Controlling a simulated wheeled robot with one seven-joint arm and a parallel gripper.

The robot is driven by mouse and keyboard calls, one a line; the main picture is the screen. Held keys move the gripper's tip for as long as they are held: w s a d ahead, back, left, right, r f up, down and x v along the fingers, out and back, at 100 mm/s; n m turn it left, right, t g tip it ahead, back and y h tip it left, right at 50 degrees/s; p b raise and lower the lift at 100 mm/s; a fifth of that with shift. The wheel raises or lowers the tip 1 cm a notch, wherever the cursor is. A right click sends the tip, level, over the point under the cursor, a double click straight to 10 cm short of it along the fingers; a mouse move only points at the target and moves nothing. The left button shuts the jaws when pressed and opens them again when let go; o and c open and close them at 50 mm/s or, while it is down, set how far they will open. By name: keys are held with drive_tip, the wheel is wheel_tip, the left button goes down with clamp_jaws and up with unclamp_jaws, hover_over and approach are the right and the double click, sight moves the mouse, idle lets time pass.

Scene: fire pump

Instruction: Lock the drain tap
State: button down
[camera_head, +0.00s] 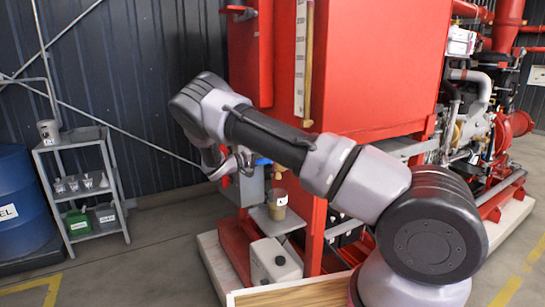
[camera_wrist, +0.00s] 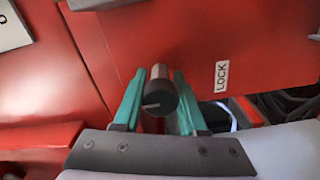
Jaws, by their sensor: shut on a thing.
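In the wrist view a dark grey, round-ended handle of the drain tap (camera_wrist: 160,92) sits between the teal fingers of my gripper (camera_wrist: 159,78). My gripper is shut on this handle, with one finger on each side. A white label reading LOCK (camera_wrist: 222,78) is on the red panel to the right of the handle. In the head view my gripper (camera_head: 240,160) is at the lower left of the red tank (camera_head: 380,75). The tap is not clear there, and its body is hidden in the wrist view.
A beaker with a brown content (camera_head: 277,205) stands on a small shelf below my gripper. A grey rack (camera_head: 85,180) with cups and cans and a blue barrel (camera_head: 22,200) stand at left.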

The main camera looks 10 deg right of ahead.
idle(0.4)
drive_tip(key=shift+c, duration=2.3)
unclamp_jaws()
drive_tip(key=v, duration=1.1)
